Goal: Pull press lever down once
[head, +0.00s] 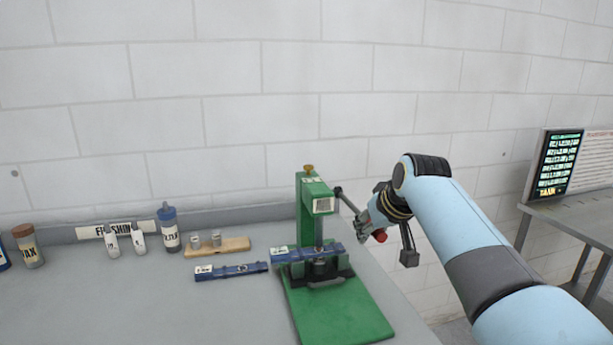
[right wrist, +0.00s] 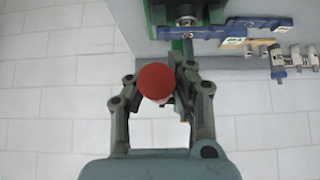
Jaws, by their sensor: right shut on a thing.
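The green press (head: 312,215) stands on a green base plate at the right end of the grey bench. Its lever (head: 347,199) leaves the right side of the press head and slopes down to the right, ending in a red knob (head: 380,236). My right gripper (head: 370,222) is shut on the lever near the knob. In the right wrist view the red knob (right wrist: 155,82) shows between the fingers and hides part of the grip. A blue bar (head: 307,254) lies across the press under the ram. My left gripper is not in view.
A second blue bar (head: 231,271) and a wooden block with metal pieces (head: 222,247) lie left of the press. Several bottles (head: 169,230) stand along the back edge. A screen (head: 557,164) stands on another table at the right.

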